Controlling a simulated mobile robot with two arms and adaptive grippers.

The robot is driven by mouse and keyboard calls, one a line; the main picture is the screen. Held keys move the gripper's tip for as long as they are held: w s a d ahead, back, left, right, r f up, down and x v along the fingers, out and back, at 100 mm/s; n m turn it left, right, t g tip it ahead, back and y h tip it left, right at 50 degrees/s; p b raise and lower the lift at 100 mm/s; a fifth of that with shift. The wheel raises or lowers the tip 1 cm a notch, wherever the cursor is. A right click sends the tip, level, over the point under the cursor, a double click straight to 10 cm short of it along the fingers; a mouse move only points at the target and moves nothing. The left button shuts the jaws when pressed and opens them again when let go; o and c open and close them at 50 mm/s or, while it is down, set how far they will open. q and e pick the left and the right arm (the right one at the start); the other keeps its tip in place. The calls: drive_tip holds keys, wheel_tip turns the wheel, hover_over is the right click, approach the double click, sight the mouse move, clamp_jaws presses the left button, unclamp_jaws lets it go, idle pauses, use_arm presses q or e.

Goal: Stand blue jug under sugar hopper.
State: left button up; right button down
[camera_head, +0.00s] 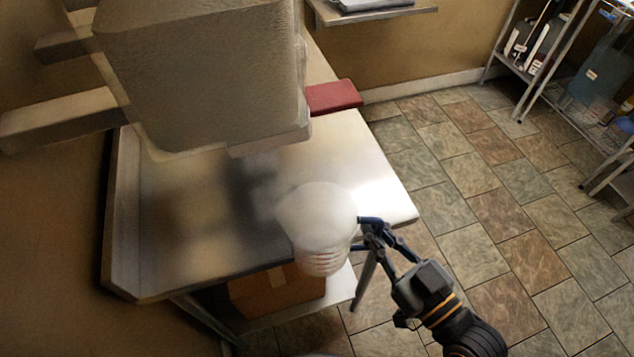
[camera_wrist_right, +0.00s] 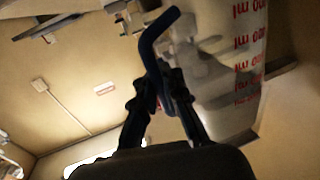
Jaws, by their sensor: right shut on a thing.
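The jug (camera_head: 318,215) is a pale translucent measure with red marks and a blue handle. It also shows in the right wrist view (camera_wrist_right: 235,75), with its red millilitre lettering upside down. My right gripper (camera_head: 370,228) is shut on the blue handle (camera_wrist_right: 155,45), at the right side of the jug. The jug is over the front right edge of the steel table; whether it touches the table I cannot tell. The large beige box-shaped hopper (camera_head: 200,75) hangs from wall brackets over the back left of the table. Its outlet is hidden. My left gripper is not in view.
The steel table (camera_head: 185,245) has bare top to the left of the jug. A red block (camera_head: 333,96) lies at its far end. A cardboard box (camera_head: 280,290) sits on the shelf below. Wire shelves (camera_head: 580,110) stand across the tiled floor at the right.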

sight(351, 199)
drive_tip(key=x, duration=0.2)
drive_tip(key=p+x, duration=0.1)
drive_tip(key=x, duration=0.4)
drive_tip(key=shift+w+r, duration=0.15)
drive_tip(key=shift+r, duration=0.2)
drive_tip(key=w+a+f, duration=0.1)
drive_tip(key=w+a+f+p, duration=0.1)
drive_tip(key=w, duration=0.1)
drive_tip(key=w+a+f, duration=0.1)
drive_tip(key=w, duration=0.1)
drive_tip(key=shift+w+a+p, duration=0.2)
drive_tip(key=shift+a+p, duration=0.1)
drive_tip(key=shift+p, duration=0.05)
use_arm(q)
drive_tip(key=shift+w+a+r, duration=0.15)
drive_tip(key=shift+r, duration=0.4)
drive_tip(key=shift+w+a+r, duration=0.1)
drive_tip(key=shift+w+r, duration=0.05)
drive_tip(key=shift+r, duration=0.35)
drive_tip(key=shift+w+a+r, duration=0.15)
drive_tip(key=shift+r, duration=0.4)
use_arm(e)
drive_tip(key=shift+f, duration=0.55)
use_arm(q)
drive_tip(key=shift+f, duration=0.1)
use_arm(e)
drive_tip(key=c, duration=1.9)
unclamp_jaws()
drive_tip(key=shift+f, duration=0.2)
drive_tip(key=o, duration=0.5)
